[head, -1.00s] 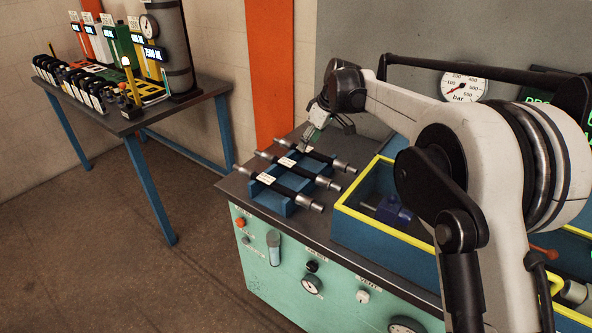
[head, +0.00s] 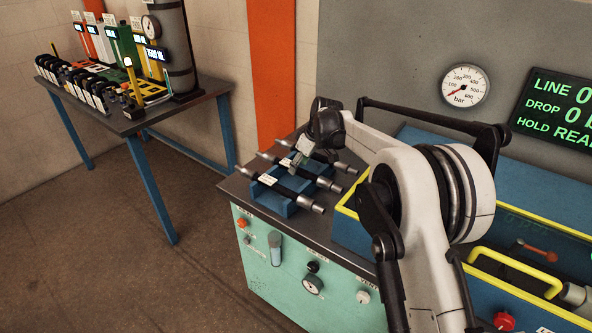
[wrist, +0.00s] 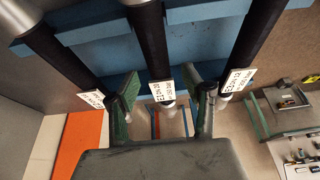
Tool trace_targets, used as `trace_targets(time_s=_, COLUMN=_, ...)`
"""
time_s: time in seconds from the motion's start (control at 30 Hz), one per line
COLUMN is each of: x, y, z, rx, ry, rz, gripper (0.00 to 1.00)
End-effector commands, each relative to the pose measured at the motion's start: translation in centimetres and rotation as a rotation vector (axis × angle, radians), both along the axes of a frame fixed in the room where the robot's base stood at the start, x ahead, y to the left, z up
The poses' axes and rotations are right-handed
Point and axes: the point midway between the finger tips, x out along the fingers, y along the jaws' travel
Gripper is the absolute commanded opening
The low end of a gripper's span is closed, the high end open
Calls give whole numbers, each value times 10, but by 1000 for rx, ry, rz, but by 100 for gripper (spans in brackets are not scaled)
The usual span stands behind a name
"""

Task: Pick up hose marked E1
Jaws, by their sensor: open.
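Three black hoses with metal end fittings lie side by side on a blue rack (head: 287,205); each carries a white tag. In the wrist view these are the left hose (wrist: 56,60), the middle hose (wrist: 148,45) and the right hose (wrist: 258,45). The tag print is too small and tilted for me to tell surely which one is E1. My gripper (wrist: 166,104) is open, with green-padded fingers on either side of the middle hose's tagged end in the wrist view. I cannot tell its height above that hose. In the head view my gripper (head: 302,155) is over the rack.
A yellow-rimmed blue tray (head: 345,212) stands right of the rack on the bench. A gauge (head: 465,86) and a display (head: 560,112) are behind. A second table (head: 125,122) with bottles stands at the left, across open floor.

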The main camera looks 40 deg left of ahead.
Motion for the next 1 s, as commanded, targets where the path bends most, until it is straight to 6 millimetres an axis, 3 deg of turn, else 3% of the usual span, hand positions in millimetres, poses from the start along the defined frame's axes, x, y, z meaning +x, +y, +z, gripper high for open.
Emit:
trace_targets(time_s=0.2, x=0, y=9, z=-20, rx=0, ry=0, rz=0, gripper=44)
trace_targets(time_s=0.5, x=0, y=10, z=-23, rx=0, ry=0, rz=0, gripper=43)
trace_targets(time_s=0.8, x=0, y=9, z=-23, rx=0, ry=0, rz=-1, gripper=3)
trace_targets(time_s=1.0, x=0, y=9, z=-23, rx=0, ry=0, rz=-1, gripper=0)
